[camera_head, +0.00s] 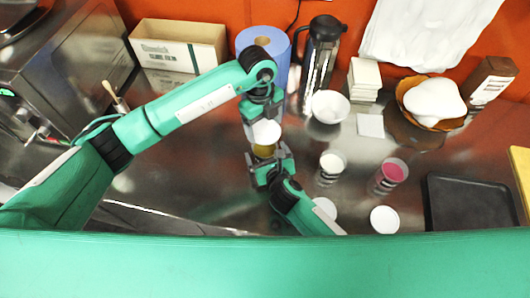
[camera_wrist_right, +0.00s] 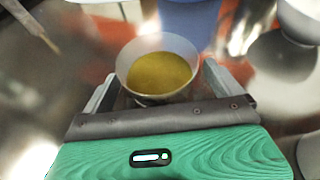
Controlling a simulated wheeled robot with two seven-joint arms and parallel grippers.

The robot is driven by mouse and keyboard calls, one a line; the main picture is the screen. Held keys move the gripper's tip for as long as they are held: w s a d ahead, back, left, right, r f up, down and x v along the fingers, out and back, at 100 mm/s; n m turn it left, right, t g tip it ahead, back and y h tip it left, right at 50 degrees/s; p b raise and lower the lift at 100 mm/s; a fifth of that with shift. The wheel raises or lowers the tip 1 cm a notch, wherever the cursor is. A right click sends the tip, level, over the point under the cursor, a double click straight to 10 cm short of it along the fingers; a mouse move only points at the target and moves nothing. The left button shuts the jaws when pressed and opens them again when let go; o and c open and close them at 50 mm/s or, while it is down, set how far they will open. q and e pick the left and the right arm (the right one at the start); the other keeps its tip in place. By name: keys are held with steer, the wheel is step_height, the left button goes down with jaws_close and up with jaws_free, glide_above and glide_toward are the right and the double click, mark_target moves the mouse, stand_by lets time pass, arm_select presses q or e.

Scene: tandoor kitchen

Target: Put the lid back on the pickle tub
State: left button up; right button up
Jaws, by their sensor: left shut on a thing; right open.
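The pickle tub (camera_head: 263,151), uncovered with olive-yellow contents, stands on the steel counter, partly hidden in the head view. In the right wrist view the tub (camera_wrist_right: 160,72) sits between the two fingers of my open right gripper (camera_head: 267,156); I cannot tell whether they touch it. My left gripper (camera_head: 263,110) is shut on a white round lid (camera_head: 266,132), which appears just beyond the tub in the head view. The height of the lid over the tub is hard to tell. The left gripper and lid do not show clearly in the right wrist view.
A tub with white contents (camera_head: 332,162) and one with pink contents (camera_head: 393,172) stand to the right. White discs (camera_head: 384,219) lie nearer. A white bowl (camera_head: 330,106), blue roll (camera_head: 263,40) and dark flask (camera_head: 320,50) stand behind. A black tray (camera_head: 470,205) is at right.

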steer(key=shift+x, duration=0.9)
steer(key=c, duration=1.5)
arm_select(q)
steer(key=shift+f, duration=2.45)
arm_select(e)
steer(key=shift+o, duration=0.2)
arm_select(q)
steer(key=shift+f, duration=0.9)
steer(key=shift+c, duration=0.5)
steer(key=shift+s+d+f, duration=0.1)
steer(key=shift+s+f, duration=0.25)
steer(key=shift+f, duration=0.35)
